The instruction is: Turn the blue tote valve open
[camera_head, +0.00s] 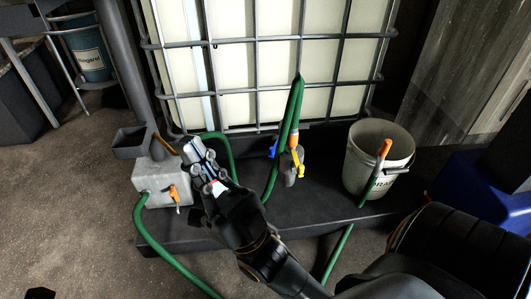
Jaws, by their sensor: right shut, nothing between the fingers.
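A small blue valve handle (273,150) shows low at the front of the caged tote (265,85), left of the pipe fitting. A yellow handle (298,163) and a grey fitting hang just right of it, with an orange part above. My right gripper (192,150) is shut and empty. It is left of the blue handle and apart from it, over the grey box with an orange lever.
Green hoses (285,120) run from the tote fitting and along the floor. A grey box (160,182) with an orange lever stands left on the dark platform (330,210). A white bucket (360,155) with an orange-handled tool stands right. A blue bin (480,190) is far right.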

